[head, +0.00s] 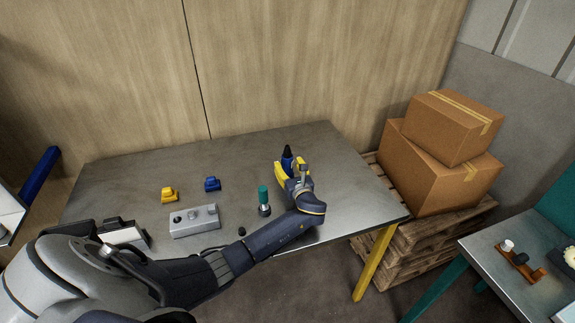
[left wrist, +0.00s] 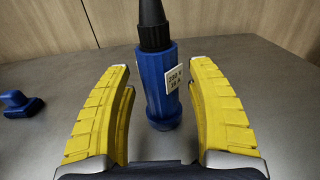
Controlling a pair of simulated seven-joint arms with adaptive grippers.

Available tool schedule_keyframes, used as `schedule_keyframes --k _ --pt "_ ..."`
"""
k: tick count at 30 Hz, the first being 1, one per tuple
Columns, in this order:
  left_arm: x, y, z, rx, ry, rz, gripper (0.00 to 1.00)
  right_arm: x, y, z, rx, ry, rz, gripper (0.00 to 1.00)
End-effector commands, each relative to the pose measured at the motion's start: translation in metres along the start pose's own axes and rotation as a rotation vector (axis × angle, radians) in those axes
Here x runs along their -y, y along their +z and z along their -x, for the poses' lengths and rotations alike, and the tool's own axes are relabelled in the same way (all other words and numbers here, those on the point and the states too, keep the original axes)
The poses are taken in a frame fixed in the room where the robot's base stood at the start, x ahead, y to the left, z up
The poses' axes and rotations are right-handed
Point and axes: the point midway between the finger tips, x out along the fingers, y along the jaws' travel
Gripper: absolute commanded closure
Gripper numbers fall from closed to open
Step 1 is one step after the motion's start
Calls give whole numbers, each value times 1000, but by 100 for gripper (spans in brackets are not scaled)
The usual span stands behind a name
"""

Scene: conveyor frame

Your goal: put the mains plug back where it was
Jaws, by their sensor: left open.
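The mains plug (head: 287,158) is a blue body with a black tapered top and a white label. It stands upright on the grey metal table, towards its right side. In the left wrist view the plug (left wrist: 157,85) shows between the yellow fingers of my left gripper (left wrist: 160,72), with a gap on each side. My left gripper (head: 291,171) is open and holds nothing. Its near parts hide some of the plug in the head view. My right gripper is not in view.
On the table (head: 330,150) are a yellow piece (head: 169,195), a small blue piece (head: 212,184), a grey block with knobs (head: 194,221), a teal-topped part (head: 263,198) and a small black part (head: 242,231). Cardboard boxes (head: 435,165) stand on a pallet at right. The table's back is clear.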

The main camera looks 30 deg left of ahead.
Motion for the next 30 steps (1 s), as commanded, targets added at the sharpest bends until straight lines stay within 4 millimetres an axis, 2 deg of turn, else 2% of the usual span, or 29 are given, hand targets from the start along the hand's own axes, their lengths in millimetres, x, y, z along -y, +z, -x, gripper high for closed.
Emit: schedule_keyframes --k 9,15,21,30 --pt "0 0 57 -2 0 3 43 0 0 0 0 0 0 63" --pt "0 0 86 -2 0 2 43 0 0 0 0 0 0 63" --pt "0 1 102 0 1 1 43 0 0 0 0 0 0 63" --pt "0 1 108 1 2 0 43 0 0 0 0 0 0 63"
